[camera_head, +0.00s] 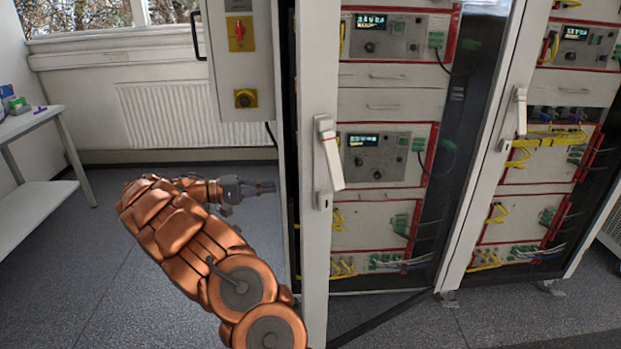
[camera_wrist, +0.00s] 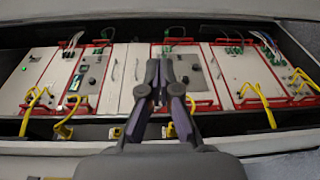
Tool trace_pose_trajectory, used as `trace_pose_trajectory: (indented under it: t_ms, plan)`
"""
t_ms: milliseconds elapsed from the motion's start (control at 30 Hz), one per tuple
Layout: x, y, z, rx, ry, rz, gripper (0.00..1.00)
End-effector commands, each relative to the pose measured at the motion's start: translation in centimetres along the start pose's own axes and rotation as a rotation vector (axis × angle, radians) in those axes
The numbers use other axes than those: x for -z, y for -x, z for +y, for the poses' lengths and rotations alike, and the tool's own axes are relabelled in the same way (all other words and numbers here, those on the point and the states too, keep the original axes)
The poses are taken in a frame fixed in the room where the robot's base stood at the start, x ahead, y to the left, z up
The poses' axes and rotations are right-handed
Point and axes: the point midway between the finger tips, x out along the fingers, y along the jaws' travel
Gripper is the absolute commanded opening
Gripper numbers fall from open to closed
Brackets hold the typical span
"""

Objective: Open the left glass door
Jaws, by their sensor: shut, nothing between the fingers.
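The left glass door (camera_head: 316,250) has a white frame and stands ajar. Its free left edge is swung out toward me, and its lower edge runs back to the right to the middle post. Its white lever handle (camera_head: 328,155) is tilted out of line with the frame. In the wrist view my gripper's fingers (camera_wrist: 160,70) are together and empty, pointing at the rack units (camera_wrist: 120,75). I cannot tell whether the fingers touch the door.
The right door (camera_head: 480,150) has its own white handle (camera_head: 520,112) and looks closed. A grey control box (camera_head: 245,70) with a red switch hangs left of the cabinet above my gripper. A white table (camera_head: 35,125) stands at the far left. The floor between (camera_head: 80,270) is clear.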

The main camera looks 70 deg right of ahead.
Motion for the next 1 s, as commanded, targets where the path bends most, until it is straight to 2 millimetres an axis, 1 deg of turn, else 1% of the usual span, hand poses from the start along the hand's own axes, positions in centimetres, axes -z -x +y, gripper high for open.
trace_pose_trajectory:
  t_ms: [100, 200, 367, 467, 567, 1000]
  plan:
    - [1.4, -0.5, -0.1, -0.025, -0.023, 0.003, 0.0]
    - [2.0, -0.8, -0.3, -0.036, -0.037, 0.004, 0.0]
    - [2.3, -1.3, -0.3, -0.046, -0.048, 0.004, 0.0]
    - [2.3, -2.1, -0.2, -0.047, -0.049, 0.003, 0.0]
    - [2.2, -3.6, 0.0, -0.048, -0.047, 0.0, 0.0]
    - [2.2, -11.3, 0.3, -0.045, -0.046, 0.001, 0.0]
